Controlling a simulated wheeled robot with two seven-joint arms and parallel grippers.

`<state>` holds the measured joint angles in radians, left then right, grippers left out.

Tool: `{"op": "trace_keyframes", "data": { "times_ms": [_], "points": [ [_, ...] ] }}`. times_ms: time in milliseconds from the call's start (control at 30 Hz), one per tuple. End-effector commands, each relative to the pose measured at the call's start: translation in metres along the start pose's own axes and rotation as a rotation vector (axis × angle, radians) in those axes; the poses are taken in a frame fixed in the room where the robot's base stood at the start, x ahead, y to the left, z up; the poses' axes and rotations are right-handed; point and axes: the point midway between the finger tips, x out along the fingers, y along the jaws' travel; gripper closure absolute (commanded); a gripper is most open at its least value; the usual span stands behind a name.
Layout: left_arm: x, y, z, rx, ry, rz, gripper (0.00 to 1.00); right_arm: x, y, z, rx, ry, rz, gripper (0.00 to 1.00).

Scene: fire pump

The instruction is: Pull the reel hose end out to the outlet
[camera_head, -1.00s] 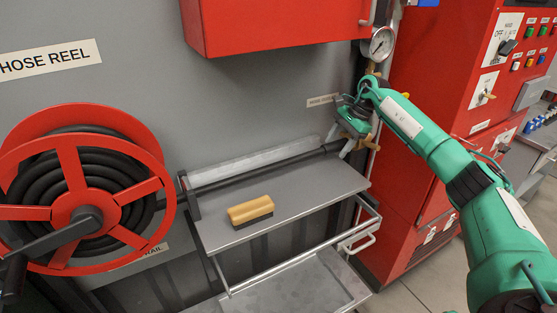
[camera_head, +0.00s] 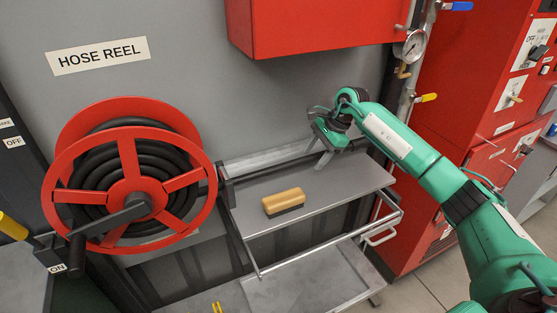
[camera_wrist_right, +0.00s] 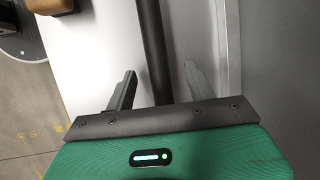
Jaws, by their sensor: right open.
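The black hose is wound on the red hose reel (camera_head: 130,185) at left. A straight black length of hose (camera_head: 270,166) runs from the guide (camera_head: 226,187) along the back of the grey shelf towards the outlet pipe. My right gripper (camera_head: 325,158) is over this length, open. In the right wrist view the hose (camera_wrist_right: 152,45) passes between the two spread fingers, which appear clear of it. The hose's far end is hidden behind my right arm. A valve with a yellow handle (camera_head: 427,97) is on the pipe (camera_head: 406,105) at right. My left gripper is out of view.
A wooden-backed brush (camera_head: 284,202) lies on the shelf (camera_head: 345,188). A red cabinet (camera_head: 310,25) hangs above, with a gauge (camera_head: 413,45) beside it. A lower cart shelf (camera_head: 300,280) stands below. Red control cabinets (camera_head: 470,70) stand at right.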

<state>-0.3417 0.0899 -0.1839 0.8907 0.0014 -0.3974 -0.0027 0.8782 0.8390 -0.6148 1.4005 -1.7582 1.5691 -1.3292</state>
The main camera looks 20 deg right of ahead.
Motion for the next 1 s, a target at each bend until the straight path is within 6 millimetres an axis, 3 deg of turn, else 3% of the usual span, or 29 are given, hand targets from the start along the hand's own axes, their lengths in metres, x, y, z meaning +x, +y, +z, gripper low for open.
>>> {"op": "trace_keyframes", "data": {
  "times_ms": [300,500,700,1000],
  "points": [
    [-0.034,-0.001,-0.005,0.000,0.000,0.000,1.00,0.021,0.000,0.063,-0.003,-0.003,0.002,0.45],
    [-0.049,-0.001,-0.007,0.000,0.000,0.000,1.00,0.034,0.000,0.092,-0.001,-0.003,0.002,0.45],
    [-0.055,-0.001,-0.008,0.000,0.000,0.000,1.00,0.042,0.000,0.105,0.000,-0.002,0.000,0.45],
    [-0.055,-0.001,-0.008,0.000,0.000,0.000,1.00,0.044,0.000,0.106,0.001,0.000,0.000,0.45]
  ]
}}
